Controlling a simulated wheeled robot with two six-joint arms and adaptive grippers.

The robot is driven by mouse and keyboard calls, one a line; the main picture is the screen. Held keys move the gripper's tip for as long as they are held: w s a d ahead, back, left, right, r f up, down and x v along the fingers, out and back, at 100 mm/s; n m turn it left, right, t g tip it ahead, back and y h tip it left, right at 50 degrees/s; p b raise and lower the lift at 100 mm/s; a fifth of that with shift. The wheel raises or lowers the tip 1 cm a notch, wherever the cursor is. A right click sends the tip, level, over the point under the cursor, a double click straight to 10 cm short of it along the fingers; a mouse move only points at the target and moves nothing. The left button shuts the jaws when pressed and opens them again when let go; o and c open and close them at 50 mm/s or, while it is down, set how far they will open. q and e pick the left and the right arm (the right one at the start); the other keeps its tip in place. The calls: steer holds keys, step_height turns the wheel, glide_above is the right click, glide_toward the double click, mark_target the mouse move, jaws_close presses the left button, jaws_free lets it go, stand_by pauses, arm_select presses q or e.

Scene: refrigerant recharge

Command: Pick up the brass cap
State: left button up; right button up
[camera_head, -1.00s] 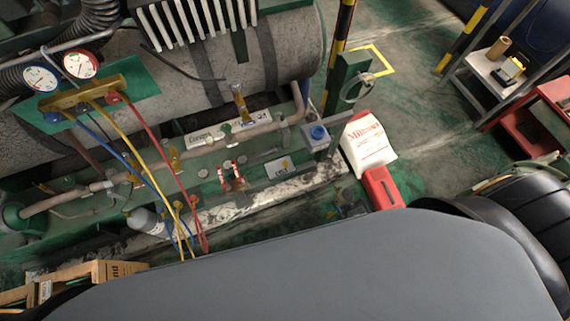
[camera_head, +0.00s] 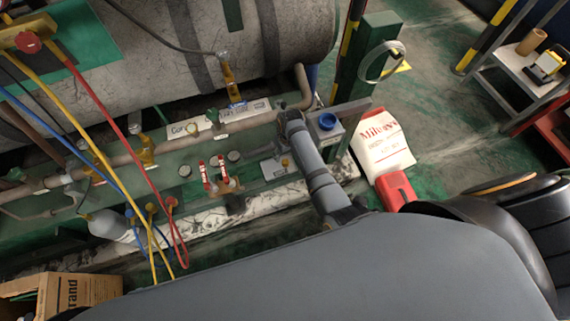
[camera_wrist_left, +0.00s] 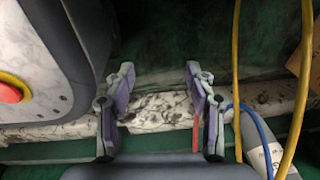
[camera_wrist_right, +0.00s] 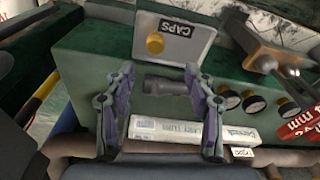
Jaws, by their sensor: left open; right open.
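A small round brass cap (camera_wrist_right: 155,43) sits on a grey tray labelled CAPS (camera_wrist_right: 180,49) in the right wrist view. The cap (camera_head: 285,162) and tray (camera_head: 271,172) also show, small, on the green bench in the head view. My right gripper (camera_wrist_right: 160,74) is open and empty, with the cap beyond its fingertips. In the head view my right gripper (camera_head: 291,122) is beside the tray, foreshortened. My left gripper (camera_wrist_left: 160,72) is open and empty, above the green and white-stained base edge in the left wrist view. It is not visible in the head view.
A dark grey cylinder (camera_wrist_right: 165,86) lies near the tray, between my right fingers in that view. Yellow, blue and red hoses (camera_head: 100,125) hang at left.

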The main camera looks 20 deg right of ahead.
mark_target(286, 162)
step_height(286, 162, down, 3)
steer(key=shift+w+f+b, duration=0.15)
steer(key=shift+f+b, duration=0.05)
steer(key=shift+b, duration=0.3)
steer(key=shift+f, duration=0.55)
steer(key=f+b, duration=0.1)
steer(key=f, duration=0.1)
steer(key=f+b, duration=0.1)
steer(key=f, duration=0.1)
steer(key=shift+w+d+f+b, duration=0.1)
steer(key=shift+w+d+b, duration=0.2)
steer(key=shift+w, duration=0.1)
steer(key=shift+f, duration=0.2)
arm_select(q)
steer(key=w, duration=0.6)
steer(key=shift+w+d+r, duration=0.2)
steer(key=shift+w+r, duration=0.1)
steer(key=shift+r, duration=0.15)
arm_select(e)
steer(key=shift+r, duration=0.1)
jaws_close()
arm_select(q)
steer(key=shift+r, duration=0.1)
arm_select(e)
steer(key=shift+r, duration=0.1)
